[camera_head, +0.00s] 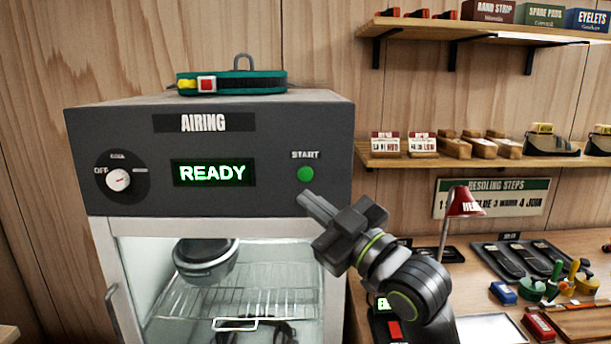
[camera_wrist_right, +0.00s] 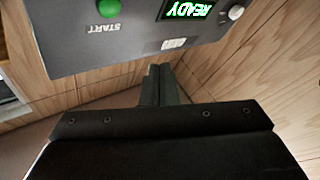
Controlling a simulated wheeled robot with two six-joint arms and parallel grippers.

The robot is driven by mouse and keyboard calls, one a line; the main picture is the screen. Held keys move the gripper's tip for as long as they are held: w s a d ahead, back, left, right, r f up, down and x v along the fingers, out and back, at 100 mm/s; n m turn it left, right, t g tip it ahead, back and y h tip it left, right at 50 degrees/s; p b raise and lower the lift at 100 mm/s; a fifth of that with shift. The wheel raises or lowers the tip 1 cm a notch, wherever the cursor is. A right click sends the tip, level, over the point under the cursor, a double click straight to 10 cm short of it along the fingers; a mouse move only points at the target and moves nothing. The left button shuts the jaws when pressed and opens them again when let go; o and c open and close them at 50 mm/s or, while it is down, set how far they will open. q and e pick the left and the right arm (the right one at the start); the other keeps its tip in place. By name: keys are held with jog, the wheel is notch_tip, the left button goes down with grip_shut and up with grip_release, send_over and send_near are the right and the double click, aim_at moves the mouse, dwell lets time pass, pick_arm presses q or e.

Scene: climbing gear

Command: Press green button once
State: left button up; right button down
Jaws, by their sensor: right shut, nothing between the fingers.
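The green button (camera_head: 305,174) is a round button under the word START on the dark front panel of the airing cabinet (camera_head: 130,138). The cabinet's display (camera_head: 212,172) reads READY. My right gripper (camera_head: 304,198) is shut and empty, its fingertips just below the green button in the head view. I cannot tell how far they are from the panel. In the right wrist view the green button (camera_wrist_right: 109,8) is at the top left, and the shut fingers (camera_wrist_right: 160,72) point toward the panel, apart from the button. My left gripper is not in view.
A dial (camera_head: 118,180) is at the panel's left. A teal belt (camera_head: 232,82) lies on the cabinet top. A dark helmet (camera_head: 205,262) sits inside behind glass. Wall shelves (camera_head: 470,160) and a workbench with a red-shaded lamp (camera_head: 465,203) and tools are at the right.

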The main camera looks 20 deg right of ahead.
jog(key=b, duration=0.3)
send_near(305, 174)
jog(key=shift+w+a+r, duration=0.35)
jog(key=shift+w+a, duration=0.35)
jog(key=shift+a, duration=0.05)
jog(key=shift+w+a+r, duration=0.35)
jog(key=shift+w+a, duration=0.35)
jog(key=shift+a, duration=0.05)
jog(key=shift+w+a+r, duration=0.35)
jog(key=shift+w+a, duration=0.35)
jog(key=shift+a, duration=0.05)
jog(key=shift+w, duration=0.1)
jog(key=shift+w+d, duration=0.15)
jog(key=shift+w, duration=0.15)
jog(key=shift+w+d, duration=0.1)
jog(key=shift+w, duration=0.25)
dwell(0.8)
jog(key=shift+s, duration=0.15)
jog(key=shift+s+a+p, duration=0.25)
jog(key=shift+s+p, duration=0.1)
jog(key=shift+s, duration=0.3)
